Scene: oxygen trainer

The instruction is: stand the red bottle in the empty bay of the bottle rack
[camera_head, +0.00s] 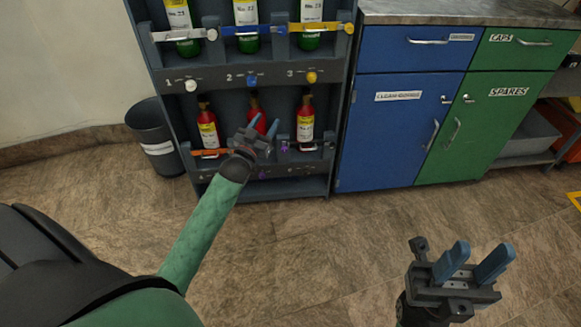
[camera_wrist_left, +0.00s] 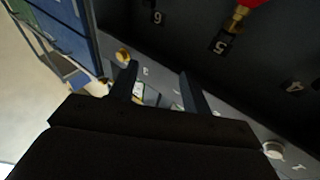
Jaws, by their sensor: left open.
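The bottle rack (camera_head: 344,95) stands at the back. Its lower row shows a red bottle (camera_head: 208,130) at left behind an orange bar, one in the middle (camera_head: 254,102), and one at right (camera_head: 305,122). I see no clearly empty bay. My left gripper (camera_head: 266,129) is open before the middle bottle and hides its lower part. Its open fingers also show in the left wrist view (camera_wrist_left: 160,84), with part of a red bottle (camera_wrist_left: 258,3) and its brass neck by label 5, apart from the fingers. My right gripper (camera_head: 474,260) is open and empty, low at right.
Green bottles (camera_head: 246,20) stand in the upper row behind white, blue and yellow bars, with knobs below. A dark bin (camera_head: 153,135) stands left of the rack. Blue (camera_head: 385,145) and green (camera_head: 490,115) cabinets stand right of it. The floor in front is clear.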

